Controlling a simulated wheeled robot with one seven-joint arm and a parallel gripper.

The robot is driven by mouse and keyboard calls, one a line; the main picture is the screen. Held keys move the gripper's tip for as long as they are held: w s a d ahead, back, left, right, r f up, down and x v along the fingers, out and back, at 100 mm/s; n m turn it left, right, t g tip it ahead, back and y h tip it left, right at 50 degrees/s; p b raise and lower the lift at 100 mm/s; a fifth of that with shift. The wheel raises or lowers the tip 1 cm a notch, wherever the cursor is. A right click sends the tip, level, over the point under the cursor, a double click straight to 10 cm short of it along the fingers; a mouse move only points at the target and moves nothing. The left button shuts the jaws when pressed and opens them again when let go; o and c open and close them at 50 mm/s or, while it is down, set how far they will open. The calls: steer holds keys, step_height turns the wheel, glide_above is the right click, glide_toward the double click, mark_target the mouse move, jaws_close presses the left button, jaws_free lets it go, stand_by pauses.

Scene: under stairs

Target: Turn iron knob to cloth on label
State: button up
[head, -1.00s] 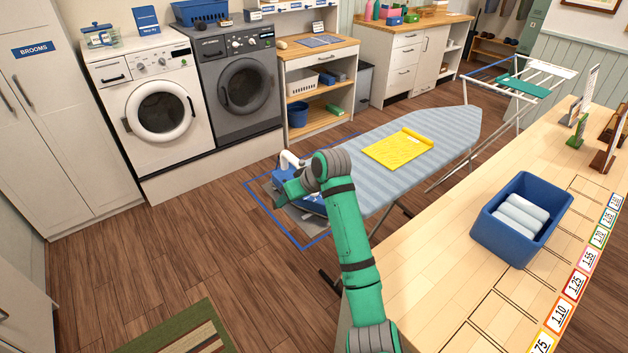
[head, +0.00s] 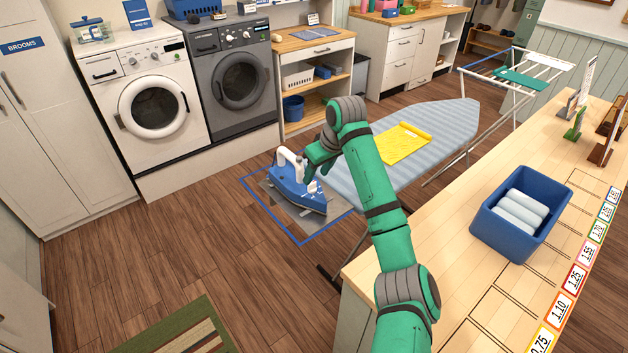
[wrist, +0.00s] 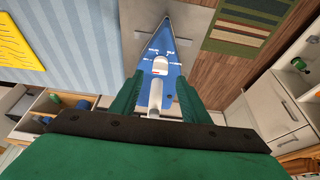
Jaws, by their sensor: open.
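The blue iron (head: 300,192) with a white handle (head: 292,163) stands on a grey plate at the near end of the ironing board. My gripper (head: 316,168) is close to its right, partly overlapping it in the head view. In the wrist view, the iron's blue top (wrist: 160,36) carries small white label words I cannot read. A pale rounded part, seemingly the knob (wrist: 160,64), sits among them with a small red mark. My open gripper (wrist: 157,98) has its green fingers on either side of the white handle part; I cannot tell whether they touch it.
A yellow folded cloth (head: 404,143) lies on the striped ironing board (head: 448,112). A wooden counter (head: 420,262) at the right holds a blue bin (head: 487,234) with rolled white cloths. Washing machines stand behind at the left.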

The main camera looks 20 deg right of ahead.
mark_target(312, 183)
steer(key=shift+x, duration=2.25)
steer(key=c, duration=1.1)
